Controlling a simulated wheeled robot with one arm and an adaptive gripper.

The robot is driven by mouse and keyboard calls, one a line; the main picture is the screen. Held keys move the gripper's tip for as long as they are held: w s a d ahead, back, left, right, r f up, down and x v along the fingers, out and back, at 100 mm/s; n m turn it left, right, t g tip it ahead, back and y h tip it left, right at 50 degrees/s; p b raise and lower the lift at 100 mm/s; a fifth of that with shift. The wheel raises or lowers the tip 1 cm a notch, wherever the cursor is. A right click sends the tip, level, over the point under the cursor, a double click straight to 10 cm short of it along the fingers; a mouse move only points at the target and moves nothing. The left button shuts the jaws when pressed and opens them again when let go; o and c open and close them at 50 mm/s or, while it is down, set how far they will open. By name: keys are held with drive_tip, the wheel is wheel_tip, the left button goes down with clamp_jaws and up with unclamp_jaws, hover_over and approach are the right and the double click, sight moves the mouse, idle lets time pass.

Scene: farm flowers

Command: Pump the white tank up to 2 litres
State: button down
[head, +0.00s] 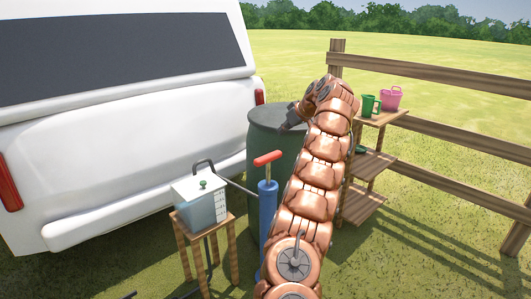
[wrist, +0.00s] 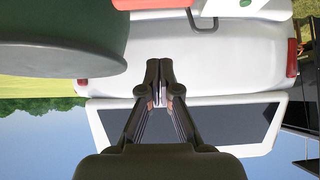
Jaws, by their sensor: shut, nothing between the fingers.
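The white tank (head: 204,211) is a translucent box with a green knob on its lid and marks on its side. It stands on a small wooden stool (head: 181,229). Bluish liquid shows inside; the marks are too small to read. The blue pump (head: 267,214) stands upright to its right, its red handle (head: 267,158) above the body on a thin rod. My gripper (head: 290,120) is up and right of the handle, in front of the green barrel, apart from the handle. In the wrist view my gripper (wrist: 159,67) is shut and empty; the red handle (wrist: 135,4) shows at the top edge.
A green barrel (head: 262,125) stands behind the pump. A white vehicle (head: 130,160) fills the left. A wooden shelf (head: 372,160) with a green jug (head: 370,105) and a pink jug (head: 391,98) stands right, by a wooden fence (head: 450,78). A dark hose arches from the tank.

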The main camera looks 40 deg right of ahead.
drive_tip(key=shift+s+d, duration=0.15)
drive_tip(key=shift+d, duration=0.2)
hover_over(267, 154)
drive_tip(key=s, duration=0.3)
wheel_tip(267, 154, down, 7)
drive_tip(key=shift+w+f+b, duration=0.25)
drive_tip(key=shift+f+b, duration=0.1)
drive_tip(key=shift+f, duration=1.75)
drive_tip(key=shift+b, duration=0.35)
